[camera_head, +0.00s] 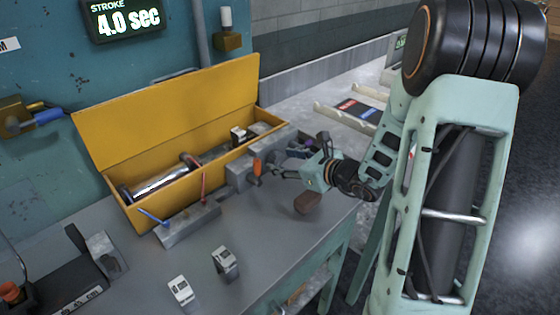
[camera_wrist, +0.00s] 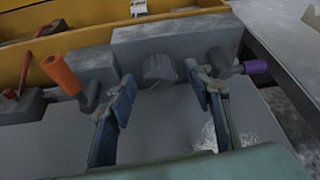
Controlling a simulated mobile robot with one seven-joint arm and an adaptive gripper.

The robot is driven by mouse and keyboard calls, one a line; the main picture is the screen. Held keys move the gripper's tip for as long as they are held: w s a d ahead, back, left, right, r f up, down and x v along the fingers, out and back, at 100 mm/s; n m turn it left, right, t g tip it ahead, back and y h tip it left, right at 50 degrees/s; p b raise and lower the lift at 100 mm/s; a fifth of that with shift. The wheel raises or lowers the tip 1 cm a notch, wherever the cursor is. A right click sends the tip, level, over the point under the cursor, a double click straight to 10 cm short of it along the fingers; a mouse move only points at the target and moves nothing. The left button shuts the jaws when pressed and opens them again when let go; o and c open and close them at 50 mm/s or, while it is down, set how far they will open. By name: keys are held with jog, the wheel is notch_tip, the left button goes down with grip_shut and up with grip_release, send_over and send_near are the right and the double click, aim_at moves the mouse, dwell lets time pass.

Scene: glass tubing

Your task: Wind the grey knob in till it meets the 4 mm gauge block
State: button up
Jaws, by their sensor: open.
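In the wrist view the grey knob (camera_wrist: 159,67) is a short, rounded cylinder on the front of a grey block (camera_wrist: 195,38). My gripper (camera_wrist: 160,92) is open, its two blue-padded fingers apart on either side of the line to the knob. I see no contact with the knob, and the gap in depth is hard to judge. In the head view my gripper (camera_head: 288,165) is at the right end of the bench.
An orange handle (camera_wrist: 60,74) stands left of my fingers, and a purple-tipped lever (camera_wrist: 255,67) lies close on the right. The yellow box (camera_head: 170,120) stands behind. Two small marked blocks, one white (camera_head: 181,290) and one darker (camera_head: 225,262), lie on the bench front.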

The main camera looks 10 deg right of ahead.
jog(key=shift+x, duration=0.95)
jog(key=shift+c, duration=0.3)
jog(key=c, duration=1.1)
jog(key=shift+r+p, duration=0.1)
jog(key=shift+p, duration=0.2)
